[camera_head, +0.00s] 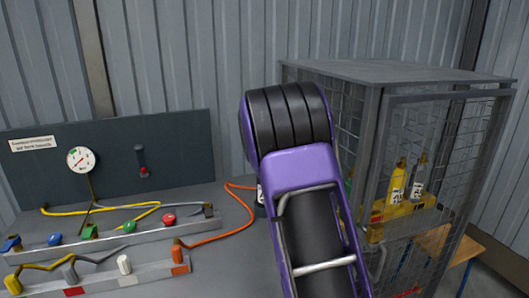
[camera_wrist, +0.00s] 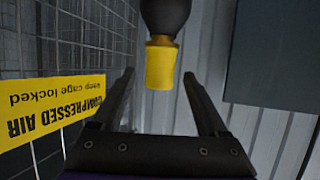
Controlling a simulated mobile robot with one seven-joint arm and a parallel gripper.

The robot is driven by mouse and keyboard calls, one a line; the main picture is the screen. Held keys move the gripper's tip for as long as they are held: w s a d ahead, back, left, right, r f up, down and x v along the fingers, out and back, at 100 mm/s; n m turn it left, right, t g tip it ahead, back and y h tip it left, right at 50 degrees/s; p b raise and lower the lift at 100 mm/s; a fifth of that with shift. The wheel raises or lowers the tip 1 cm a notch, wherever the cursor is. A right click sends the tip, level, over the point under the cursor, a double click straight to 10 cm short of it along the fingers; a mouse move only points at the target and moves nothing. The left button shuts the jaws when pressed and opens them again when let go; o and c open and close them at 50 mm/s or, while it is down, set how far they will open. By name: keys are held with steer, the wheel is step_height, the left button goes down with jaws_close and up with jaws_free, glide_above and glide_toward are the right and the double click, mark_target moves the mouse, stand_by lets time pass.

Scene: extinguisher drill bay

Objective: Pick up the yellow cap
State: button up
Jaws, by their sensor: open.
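In the wrist view a yellow cap (camera_wrist: 160,68), a short cylinder, is joined to a dark rounded body (camera_wrist: 166,15) that runs out of the top of the picture. The picture is upside down, judging by the sign's lettering. My gripper (camera_wrist: 159,74) is open, with one dark finger on each side of the cap and a visible gap to both. The cap appears between or just beyond the fingertips; I cannot tell the exact depth. In the head view my purple arm hides the gripper, and I cannot make out this cap there.
A wire cage (camera_head: 440,135) with yellow bottles (camera_head: 397,182) stands right of my arm. Its yellow compressed-air sign (camera_wrist: 45,110) is close on the left in the wrist view. A bench with a gauge (camera_head: 81,159), hoses and valve bars (camera_head: 110,275) lies left.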

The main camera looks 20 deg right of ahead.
steer(key=x, duration=0.4)
steer(key=shift+w+d+f, duration=0.1)
steer(key=shift+w+d, duration=0.05)
steer(key=shift+w, duration=0.1)
jaws_close()
